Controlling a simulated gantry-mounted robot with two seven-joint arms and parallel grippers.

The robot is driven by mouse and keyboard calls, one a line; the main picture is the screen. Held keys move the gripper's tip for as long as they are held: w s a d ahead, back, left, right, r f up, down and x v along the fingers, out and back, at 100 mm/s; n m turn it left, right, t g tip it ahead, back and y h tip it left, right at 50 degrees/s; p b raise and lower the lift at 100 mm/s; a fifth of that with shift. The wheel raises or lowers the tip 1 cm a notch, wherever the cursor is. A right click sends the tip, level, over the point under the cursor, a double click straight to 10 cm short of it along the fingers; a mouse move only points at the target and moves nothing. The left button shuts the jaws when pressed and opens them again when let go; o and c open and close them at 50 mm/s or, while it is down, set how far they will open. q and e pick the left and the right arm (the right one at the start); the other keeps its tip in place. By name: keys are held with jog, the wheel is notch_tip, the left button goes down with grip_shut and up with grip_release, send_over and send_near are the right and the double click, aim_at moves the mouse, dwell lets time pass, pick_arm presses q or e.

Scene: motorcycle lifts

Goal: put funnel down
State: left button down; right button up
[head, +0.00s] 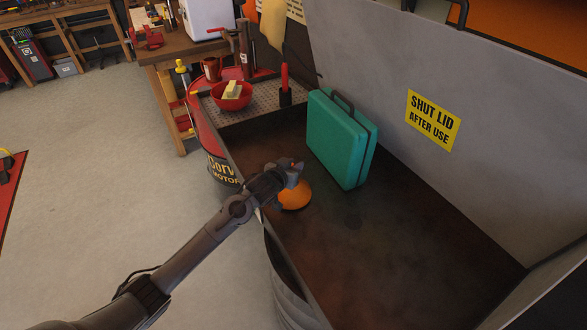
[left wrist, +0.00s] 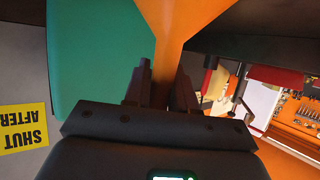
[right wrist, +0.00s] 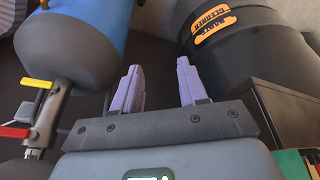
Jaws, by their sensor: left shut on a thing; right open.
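An orange funnel (head: 295,197) shows in the head view just below my left gripper (head: 291,170), over the left part of the dark brown tray (head: 400,255). I cannot tell whether its rim touches the tray. In the left wrist view the funnel (left wrist: 180,22) has its narrow stem between the fingers of my left gripper (left wrist: 165,88), which is shut on it, and its cone widens away from them. My right gripper (right wrist: 160,88) is open and empty in the right wrist view. It does not show in the head view.
A green case (head: 338,140) stands upright behind the funnel. A red bowl (head: 231,97) with yellowish blocks and a red-handled tool (head: 285,88) are at the tray's far end. A raised grey lid (head: 385,60) bounds the right. The tray's near right part is clear. A dark drum (right wrist: 240,50) is near my right gripper.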

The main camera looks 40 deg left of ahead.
pick_arm(q)
jog(key=shift+f, duration=0.35)
jog(key=c, duration=0.9)
grip_release()
jog(key=shift+f, duration=0.15)
jog(key=shift+s+d+r, duration=0.1)
jog(key=shift+s+r, duration=0.35)
jog(key=shift+s, duration=0.1)
jog(key=p+v, duration=0.1)
jog(key=v, duration=0.9)
jog(key=shift+s+d+r, duration=0.1)
jog(key=shift+s+r, duration=0.05)
jog(key=shift+s, duration=0.2)
